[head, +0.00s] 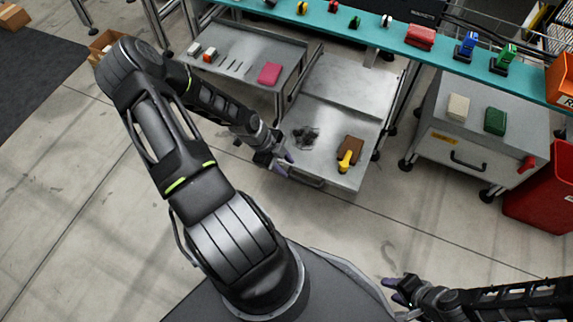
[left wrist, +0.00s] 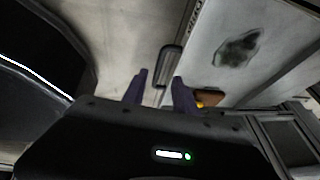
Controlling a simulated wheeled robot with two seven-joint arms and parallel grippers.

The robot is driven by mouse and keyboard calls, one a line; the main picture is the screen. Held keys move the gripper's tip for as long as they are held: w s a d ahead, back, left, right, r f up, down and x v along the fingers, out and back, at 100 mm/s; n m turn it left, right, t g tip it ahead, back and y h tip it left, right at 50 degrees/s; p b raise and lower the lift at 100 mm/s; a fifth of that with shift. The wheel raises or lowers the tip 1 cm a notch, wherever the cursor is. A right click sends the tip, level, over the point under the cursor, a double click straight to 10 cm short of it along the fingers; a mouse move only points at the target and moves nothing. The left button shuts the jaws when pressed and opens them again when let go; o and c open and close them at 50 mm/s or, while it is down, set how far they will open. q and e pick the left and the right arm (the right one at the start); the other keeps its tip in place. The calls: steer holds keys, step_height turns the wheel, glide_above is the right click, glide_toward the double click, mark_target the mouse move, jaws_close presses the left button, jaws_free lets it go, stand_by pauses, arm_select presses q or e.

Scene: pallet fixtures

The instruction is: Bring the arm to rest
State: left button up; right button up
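My left gripper (head: 285,162) is at the front left edge of a grey metal cart, above or beside its handle. In the left wrist view its two purple fingertips (left wrist: 158,92) stand apart with nothing between them. The cart's dark handle (left wrist: 168,65) shows just beyond them. My right gripper (head: 392,290) is at the lower right of the head view, over bare floor. Its purple fingers look spread, and I see nothing held in them.
The grey cart (head: 325,115) carries a brown block and a yellow item (head: 346,160). A second tray cart (head: 240,52) holds a pink block (head: 269,74). A grey cabinet (head: 460,140), a red bin (head: 545,195) and a teal shelf (head: 385,38) stand at the right and back.

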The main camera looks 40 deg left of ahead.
stand_by(0.4)
arm_select(q)
steer(key=s+d+n+g, duration=0.1)
steer(key=s+d+n, duration=0.3)
steer(key=d+n, duration=0.75)
steer(key=s+d+n+g, duration=0.1)
steer(key=s+d+n, duration=0.35)
steer(key=d, duration=1.45)
step_height(320, 180, up, 26)
steer(key=p, duration=2.5)
steer(key=shift+d+g+h, duration=0.3)
steer(key=shift+d, duration=0.1)
